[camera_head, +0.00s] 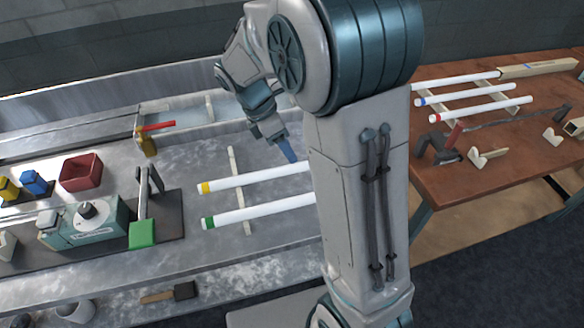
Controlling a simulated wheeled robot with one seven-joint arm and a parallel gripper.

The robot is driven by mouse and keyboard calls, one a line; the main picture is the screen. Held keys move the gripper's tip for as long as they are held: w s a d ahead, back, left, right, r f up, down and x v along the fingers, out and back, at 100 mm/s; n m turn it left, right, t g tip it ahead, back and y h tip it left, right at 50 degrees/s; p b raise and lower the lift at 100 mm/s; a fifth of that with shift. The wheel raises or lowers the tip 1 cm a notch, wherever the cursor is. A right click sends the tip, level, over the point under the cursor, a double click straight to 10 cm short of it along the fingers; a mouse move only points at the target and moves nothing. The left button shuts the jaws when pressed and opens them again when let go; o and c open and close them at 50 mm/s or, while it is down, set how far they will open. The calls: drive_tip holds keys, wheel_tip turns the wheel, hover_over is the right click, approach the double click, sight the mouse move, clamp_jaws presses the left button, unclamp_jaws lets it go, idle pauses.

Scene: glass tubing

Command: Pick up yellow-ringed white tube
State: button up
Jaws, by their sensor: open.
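The yellow-ringed white tube (250,181) lies on the grey metal bench, its yellow-ringed end to the left. Its right part is hidden behind my arm. A green-ringed white tube (255,212) lies roughly parallel in front of it. Both rest across a pale support bar (236,160) near their left ends. My gripper (289,158) points down above or just behind the yellow-ringed tube, apart from its ringed end. I see no tube held in it; its fingertips are small and partly overlapped in this view.
A device with a green block (142,234) stands left of the tubes. A brown table (450,190) at right bears several other tubes. A mallet (182,291) lies on a lower shelf.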

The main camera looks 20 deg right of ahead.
sight(297, 164)
drive_tip(key=shift+x, duration=2.75)
clamp_jaws()
